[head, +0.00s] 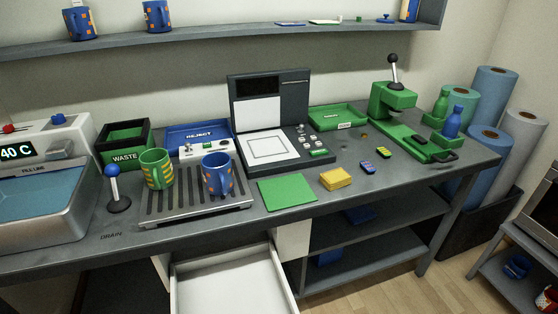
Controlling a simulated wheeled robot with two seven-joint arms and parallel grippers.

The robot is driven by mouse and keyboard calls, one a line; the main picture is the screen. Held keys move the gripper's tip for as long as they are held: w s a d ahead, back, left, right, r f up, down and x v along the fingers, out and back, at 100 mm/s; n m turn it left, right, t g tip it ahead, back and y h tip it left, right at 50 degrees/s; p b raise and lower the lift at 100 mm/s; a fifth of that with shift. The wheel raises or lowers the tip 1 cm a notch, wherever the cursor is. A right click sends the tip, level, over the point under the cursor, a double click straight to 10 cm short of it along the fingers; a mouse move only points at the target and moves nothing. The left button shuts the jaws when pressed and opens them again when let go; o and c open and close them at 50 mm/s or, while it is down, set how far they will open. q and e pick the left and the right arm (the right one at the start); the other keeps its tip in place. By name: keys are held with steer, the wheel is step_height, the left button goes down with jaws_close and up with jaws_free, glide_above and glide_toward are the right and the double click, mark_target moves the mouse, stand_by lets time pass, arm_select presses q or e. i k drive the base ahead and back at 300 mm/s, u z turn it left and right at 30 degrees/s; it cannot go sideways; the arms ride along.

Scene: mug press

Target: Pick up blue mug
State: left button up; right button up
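A blue mug (213,180) with orange square marks stands upright on the right part of the slatted drain rack (196,217). A green mug (155,172) with orange marks stands to its left on the same rack, apart from it. Two more blue mugs with orange marks stand on the wall shelf, one at the far left (80,25) and one to its right (157,16). Neither of my grippers shows in the head view.
Behind the rack are a black-and-green WASTE bin (124,156) and a blue REJECT tray (192,130). A ball-topped lever (119,205) stands left of the rack. A green mat (287,193) lies to its right. An open white drawer (228,285) juts out below.

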mark_target(220, 178)
steer(key=z, duration=0.5)
steer(key=k, duration=1.2)
steer(key=u, duration=0.2)
steer(key=i, duration=0.8)
steer(key=u, duration=0.25)
